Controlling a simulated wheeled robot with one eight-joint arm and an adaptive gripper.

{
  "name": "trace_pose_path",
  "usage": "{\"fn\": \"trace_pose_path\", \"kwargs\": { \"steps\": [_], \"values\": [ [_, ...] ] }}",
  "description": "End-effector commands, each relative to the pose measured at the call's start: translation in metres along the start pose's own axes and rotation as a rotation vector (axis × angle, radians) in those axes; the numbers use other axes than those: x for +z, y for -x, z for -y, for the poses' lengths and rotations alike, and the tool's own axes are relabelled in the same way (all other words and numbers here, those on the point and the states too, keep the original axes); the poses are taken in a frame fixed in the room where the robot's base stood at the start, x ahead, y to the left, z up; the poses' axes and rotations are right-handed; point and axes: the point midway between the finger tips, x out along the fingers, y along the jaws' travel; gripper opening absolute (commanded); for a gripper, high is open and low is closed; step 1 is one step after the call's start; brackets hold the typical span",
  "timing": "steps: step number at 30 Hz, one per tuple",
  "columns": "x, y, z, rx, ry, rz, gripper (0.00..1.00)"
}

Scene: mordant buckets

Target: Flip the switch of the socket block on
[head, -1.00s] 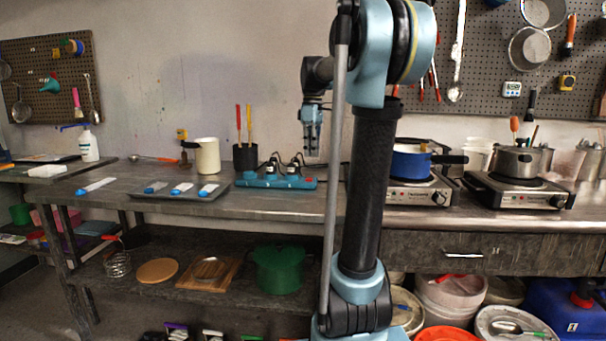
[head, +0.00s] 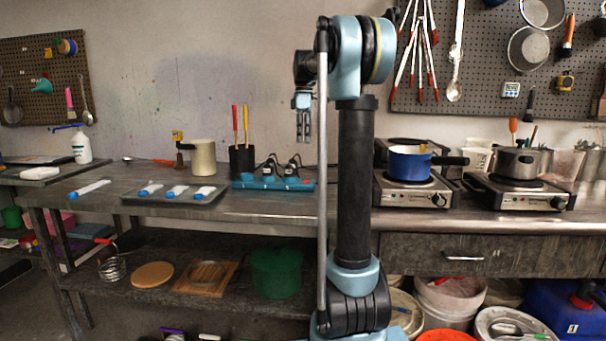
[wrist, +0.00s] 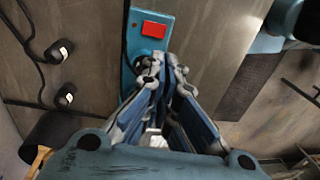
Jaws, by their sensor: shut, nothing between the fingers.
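The teal socket block (head: 273,184) lies on the metal workbench, left of my arm column, with two black plugs on top. Its red switch (head: 307,181) is at the right end; whether it is on or off I cannot tell. In the wrist view the red switch (wrist: 154,29) sits on the teal block (wrist: 163,17), just beyond my fingertips. My gripper (head: 303,140) hangs above the block's right end, fingers down, clear of it in the head view. In the wrist view the gripper (wrist: 164,62) has its fingers together and empty, covering part of the block.
Black cords (wrist: 25,55) run from the plugs. A black cup (head: 242,161) with sticks and a cream jug (head: 203,158) stand behind and left. A tray (head: 172,199) is left of the block. A hot plate with a blue pot (head: 409,164) is right of my arm.

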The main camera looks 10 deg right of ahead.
Motion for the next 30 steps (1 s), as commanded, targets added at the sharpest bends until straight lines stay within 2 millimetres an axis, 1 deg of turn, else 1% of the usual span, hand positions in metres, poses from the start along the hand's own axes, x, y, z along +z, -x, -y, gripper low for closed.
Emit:
{"fn": "trace_pose_path", "kwargs": {
  "steps": [4, 8, 21, 27, 30],
  "values": [
    [0.000, -0.007, 0.000, 0.000, 0.000, 0.000, 0.00],
    [0.000, -0.023, 0.000, 0.000, 0.000, 0.000, 0.00],
    [0.000, -0.099, 0.000, 0.000, -0.001, 0.000, 0.00],
    [0.000, -0.126, 0.000, 0.000, -0.001, 0.000, 0.00],
    [0.000, -0.134, 0.000, 0.000, -0.001, 0.000, 0.00]
  ]
}}
